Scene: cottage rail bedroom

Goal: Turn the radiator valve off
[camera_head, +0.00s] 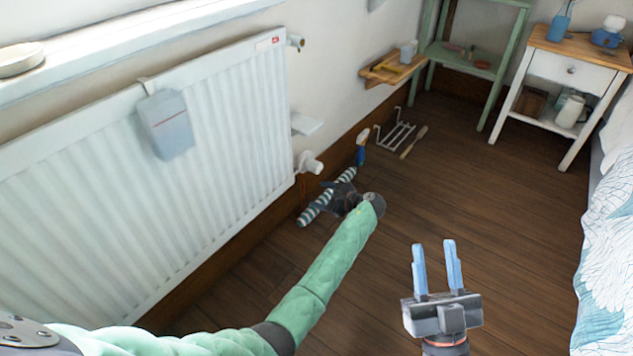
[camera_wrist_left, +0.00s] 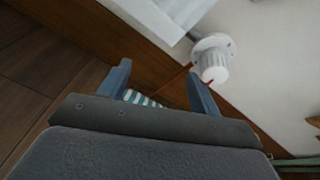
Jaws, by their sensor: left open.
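The white radiator valve (camera_head: 311,164) sticks out at the lower right end of the white radiator (camera_head: 200,140). In the left wrist view its white ribbed knob (camera_wrist_left: 214,66), with a small red mark, lies just past the tip of the right-hand finger. My left gripper (camera_head: 326,189) is open and empty, a little below and to the right of the valve in the head view. Its jaws (camera_wrist_left: 157,82) are not around the knob. The head view partly hides its fingers against the dark skirting. My right gripper (camera_head: 434,246) is open and empty above the floor.
A striped roll (camera_head: 311,214) lies on the floor by the wall, behind my left gripper. A blue-handled brush (camera_head: 361,148) and a white wire rack (camera_head: 396,136) are beyond it. A grey box (camera_head: 166,125) hangs on the radiator. The bed (camera_head: 609,240) bounds the right; the middle floor is clear.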

